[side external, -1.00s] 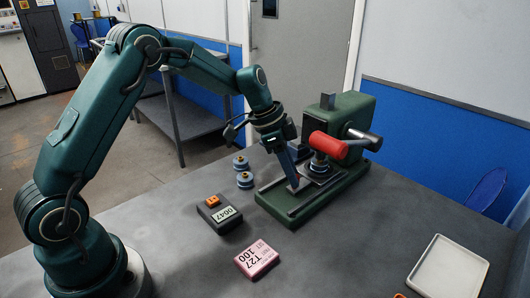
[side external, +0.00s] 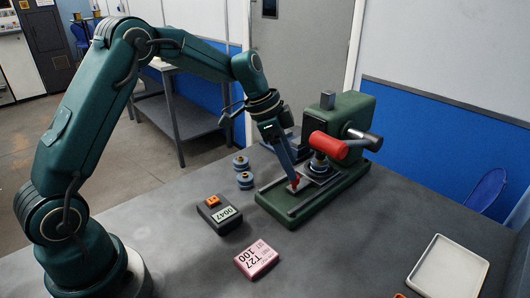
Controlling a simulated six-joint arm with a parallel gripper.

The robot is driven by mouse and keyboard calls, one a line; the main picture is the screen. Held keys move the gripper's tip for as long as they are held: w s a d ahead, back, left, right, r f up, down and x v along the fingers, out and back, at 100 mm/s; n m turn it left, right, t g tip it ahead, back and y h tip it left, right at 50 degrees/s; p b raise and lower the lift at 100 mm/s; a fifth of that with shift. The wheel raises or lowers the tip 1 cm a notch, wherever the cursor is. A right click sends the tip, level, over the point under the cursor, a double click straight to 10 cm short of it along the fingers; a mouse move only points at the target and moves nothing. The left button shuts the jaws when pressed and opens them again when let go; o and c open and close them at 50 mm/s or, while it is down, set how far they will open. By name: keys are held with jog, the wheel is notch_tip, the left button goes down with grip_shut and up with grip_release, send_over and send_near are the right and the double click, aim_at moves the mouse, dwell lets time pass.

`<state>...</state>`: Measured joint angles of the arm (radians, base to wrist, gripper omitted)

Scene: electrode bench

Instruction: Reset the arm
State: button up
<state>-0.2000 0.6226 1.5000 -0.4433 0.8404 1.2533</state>
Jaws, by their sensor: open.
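My gripper (side external: 294,184) is at the end of my green arm, pointing down over the near left part of the green press's base (side external: 283,213). Its fingertips are close to the base; I cannot tell whether they touch it. A small red patch shows at the tips, too small to identify. The jaws are open. The green press (side external: 345,115) has a red handle (side external: 328,145) and stands to the right of my gripper.
A dark box labelled 0047 (side external: 222,222) and a pink block labelled T27 100 (side external: 256,260) lie on the grey table (side external: 340,260). A white tray (side external: 448,268) is at the right. The front middle is clear.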

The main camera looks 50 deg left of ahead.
jog(key=v, duration=0.2)
jog(key=shift+s+a+r, duration=0.1)
jog(key=shift+r, duration=0.15)
jog(key=s+d+r+t+y, duration=0.15)
jog(key=s+d+r, duration=0.25)
jog(key=s+r, duration=0.6)
jog(key=s+a+f+n+y, duration=0.1)
jog(key=s+f+n, duration=0.1)
jog(key=s+n, duration=0.2)
jog(key=s+a+f+n, duration=0.1)
jog(key=s+f+n, duration=0.1)
jog(key=s+n, duration=0.3)
jog(key=s+t, duration=0.1)
jog(key=s, duration=0.3)
jog(key=shift+f+y, duration=0.35)
jog(key=shift+f, duration=0.05)
jog(key=shift+s, duration=0.1)
